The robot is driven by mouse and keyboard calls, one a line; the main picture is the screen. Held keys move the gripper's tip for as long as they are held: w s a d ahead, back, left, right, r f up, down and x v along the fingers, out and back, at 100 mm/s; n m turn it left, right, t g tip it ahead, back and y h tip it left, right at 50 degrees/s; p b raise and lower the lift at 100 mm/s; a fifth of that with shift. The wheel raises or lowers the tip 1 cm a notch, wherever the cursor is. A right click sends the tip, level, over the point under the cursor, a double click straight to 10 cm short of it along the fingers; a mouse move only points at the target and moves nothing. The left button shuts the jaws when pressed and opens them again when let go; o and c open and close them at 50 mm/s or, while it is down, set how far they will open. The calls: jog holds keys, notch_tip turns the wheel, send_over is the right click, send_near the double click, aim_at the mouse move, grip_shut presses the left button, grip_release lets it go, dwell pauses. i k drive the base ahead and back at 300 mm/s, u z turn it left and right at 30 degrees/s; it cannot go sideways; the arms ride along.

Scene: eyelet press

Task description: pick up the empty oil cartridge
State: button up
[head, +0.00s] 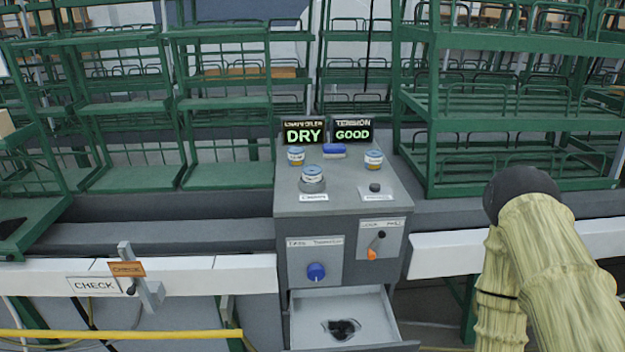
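One cartridge (312,174) sits in a round grey socket (312,186) at the front left of the top, behind a small white label. A second cartridge (296,157) stands behind it to the left, and a third cartridge (373,160) stands at the back right. The fill level of each cannot be seen; a sign (304,132) behind them reads DRY. My arm, in a pale yellow sleeve, shows at the right, but my gripper is out of view.
The grey cabinet (290,208) has a blue knob (316,271), an orange-tipped lever (373,252) and an open drawer (373,305) with dark pieces inside. A blue block (334,150) lies on top. Green racks (470,186) stand behind. A yellow bar (120,334) crosses the lower left.

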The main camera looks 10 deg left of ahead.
aim_at(311, 173)
jog(key=u, duration=2.5)
jog(key=k, duration=0.9)
jog(key=z, duration=0.9)
jog(key=i, duration=0.5)
jog(key=z, duration=0.05)
